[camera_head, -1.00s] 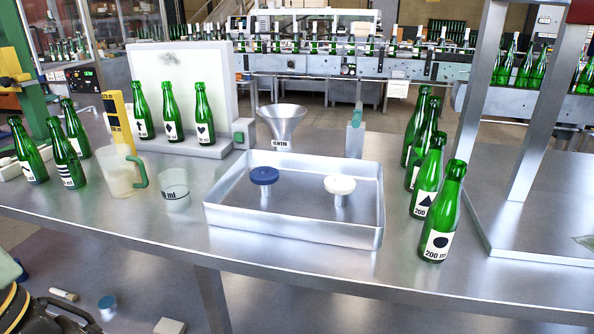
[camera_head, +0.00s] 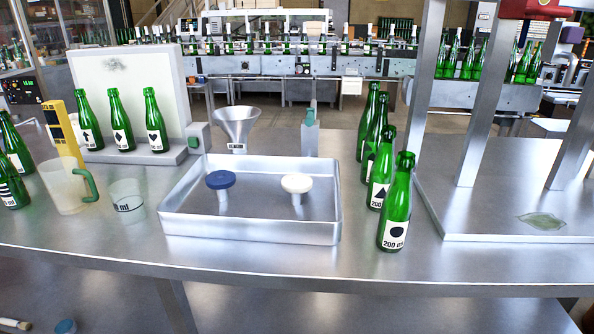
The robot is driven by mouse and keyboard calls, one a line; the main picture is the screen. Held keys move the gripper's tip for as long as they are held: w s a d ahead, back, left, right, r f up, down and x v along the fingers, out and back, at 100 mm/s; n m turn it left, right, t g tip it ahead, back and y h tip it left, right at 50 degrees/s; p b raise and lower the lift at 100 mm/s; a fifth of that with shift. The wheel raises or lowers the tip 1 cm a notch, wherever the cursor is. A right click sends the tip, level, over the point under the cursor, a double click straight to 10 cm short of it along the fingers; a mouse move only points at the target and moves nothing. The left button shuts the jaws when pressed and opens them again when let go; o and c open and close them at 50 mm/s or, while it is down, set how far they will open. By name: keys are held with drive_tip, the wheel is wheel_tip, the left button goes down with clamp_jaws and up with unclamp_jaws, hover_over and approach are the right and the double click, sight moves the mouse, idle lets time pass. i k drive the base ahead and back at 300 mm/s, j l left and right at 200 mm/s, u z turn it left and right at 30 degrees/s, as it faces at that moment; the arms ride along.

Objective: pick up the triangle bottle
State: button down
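The triangle bottle (camera_head: 381,175) is green glass with a white label showing a black triangle and "200 ml". It stands upright, second from the front in a row at the right of the table. The circle-labelled bottle (camera_head: 397,205) stands in front of it and overlaps its right side. Two more green bottles stand close behind it, the rearmost at the back (camera_head: 369,115); their labels are mostly hidden. My gripper is not in view.
A metal tray (camera_head: 250,232) with a blue-topped and a white-topped stopper lies left of the row. A funnel (camera_head: 236,125), a jug (camera_head: 65,188), a beaker (camera_head: 127,203) and more green bottles stand further left. A metal frame (camera_head: 480,225) rises at right. The front table strip is clear.

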sight(384, 167)
drive_tip(key=l+z, duration=0.15)
drive_tip(key=z, duration=1.5)
drive_tip(key=i+j+z, duration=0.25)
drive_tip(key=i, duration=0.25)
drive_tip(key=k+j, duration=0.1)
drive_tip(key=j, duration=0.95)
drive_tip(key=k, duration=0.05)
